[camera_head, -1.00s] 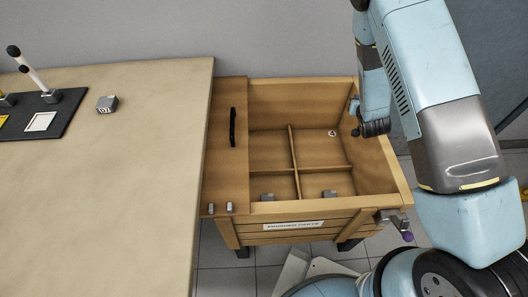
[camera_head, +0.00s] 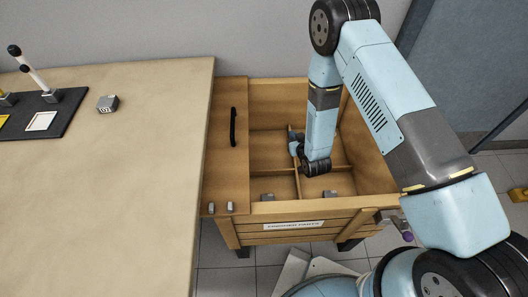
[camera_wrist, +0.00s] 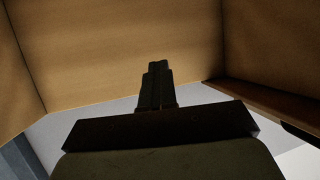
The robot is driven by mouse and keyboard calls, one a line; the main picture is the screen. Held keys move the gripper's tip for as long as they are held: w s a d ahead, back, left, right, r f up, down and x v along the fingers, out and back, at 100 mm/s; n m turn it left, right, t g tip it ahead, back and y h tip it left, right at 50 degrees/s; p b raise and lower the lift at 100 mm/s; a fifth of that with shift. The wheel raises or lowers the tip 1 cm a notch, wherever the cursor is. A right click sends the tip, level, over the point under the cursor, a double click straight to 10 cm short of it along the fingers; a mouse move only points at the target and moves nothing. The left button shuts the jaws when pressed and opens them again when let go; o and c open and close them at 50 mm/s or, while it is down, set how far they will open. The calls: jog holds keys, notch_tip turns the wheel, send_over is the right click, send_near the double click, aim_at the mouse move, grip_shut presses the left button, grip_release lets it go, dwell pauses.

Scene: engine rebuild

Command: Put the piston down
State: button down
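My gripper (camera_wrist: 157,88) is inside the open wooden crate (camera_head: 286,207), low over its divided floor. In the head view my own arm hides most of it. In the wrist view its dark fingers lie close together, and I see nothing between them. I cannot make out a piston with certainty in either view. Grey blocks sit by the crate's front wall, one (camera_head: 267,197) in the left front compartment and one (camera_head: 331,194) in the right front compartment. The back right compartment is mostly hidden behind my arm.
The crate has thin wooden dividers, high walls and a lid panel (camera_head: 221,145) with a black handle (camera_head: 233,127) at its left. A worktable (camera_head: 110,190) stands further left, with a small grey block (camera_head: 107,103) and a black mat (camera_head: 60,112) bearing an upright white lever (camera_head: 32,72).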

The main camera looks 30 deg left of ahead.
jog(key=s+a+f, duration=0.2)
jog(key=s+a, duration=0.2)
jog(key=s, duration=0.2)
jog(key=s+a+f+n+g+y, duration=0.1)
jog(key=s+a+f, duration=0.2)
jog(key=s+a, duration=0.2)
jog(key=shift+s+a+n, duration=0.3)
jog(key=shift+s, duration=0.9)
